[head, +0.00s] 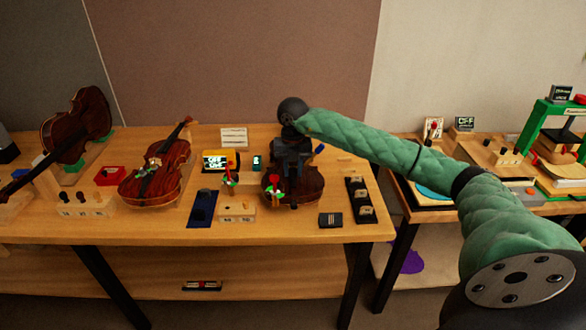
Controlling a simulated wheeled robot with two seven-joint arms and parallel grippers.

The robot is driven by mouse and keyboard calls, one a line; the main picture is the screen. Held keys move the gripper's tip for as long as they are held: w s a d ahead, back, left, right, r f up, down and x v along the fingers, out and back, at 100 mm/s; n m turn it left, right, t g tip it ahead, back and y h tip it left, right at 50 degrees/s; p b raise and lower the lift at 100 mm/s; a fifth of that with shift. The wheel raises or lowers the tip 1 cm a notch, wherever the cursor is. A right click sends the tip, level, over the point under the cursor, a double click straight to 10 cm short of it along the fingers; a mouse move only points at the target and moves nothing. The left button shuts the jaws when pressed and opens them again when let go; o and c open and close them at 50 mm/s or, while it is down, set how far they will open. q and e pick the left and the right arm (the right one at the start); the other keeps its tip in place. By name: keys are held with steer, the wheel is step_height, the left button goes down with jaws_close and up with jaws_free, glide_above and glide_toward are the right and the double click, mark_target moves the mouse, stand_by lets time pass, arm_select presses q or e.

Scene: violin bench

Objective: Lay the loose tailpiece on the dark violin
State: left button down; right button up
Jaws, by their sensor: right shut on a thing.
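The dark violin (311,187) lies on the bench right of centre, its upper part hidden behind my right gripper. My right gripper (291,165) points down over it, shut on a dark piece that is mostly hidden and looks like the tailpiece. A small red, green and white part (274,191) shows just below the gripper, over the violin's left side. I cannot tell whether the held piece touches the violin. My left gripper is not in view.
A lighter violin (157,176) lies to the left; another violin (77,125) leans at far left. A blue tray (203,208) and a wooden block (237,212) stand left of the dark violin. Black blocks (359,200) stand on its right. Bare bench lies along the front.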

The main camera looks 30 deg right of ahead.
mark_target(293, 172)
steer(key=shift+f+b, duration=0.55)
steer(key=shift+f, duration=0.3)
steer(key=o, duration=1)
steer(key=shift+r, duration=0.2)
steer(key=shift+r, duration=0.3)
step_height(293, 172, up, 6)
steer(key=shift+f+b, duration=0.15)
steer(key=shift+b, duration=1.1)
steer(key=shift+r, duration=0.6)
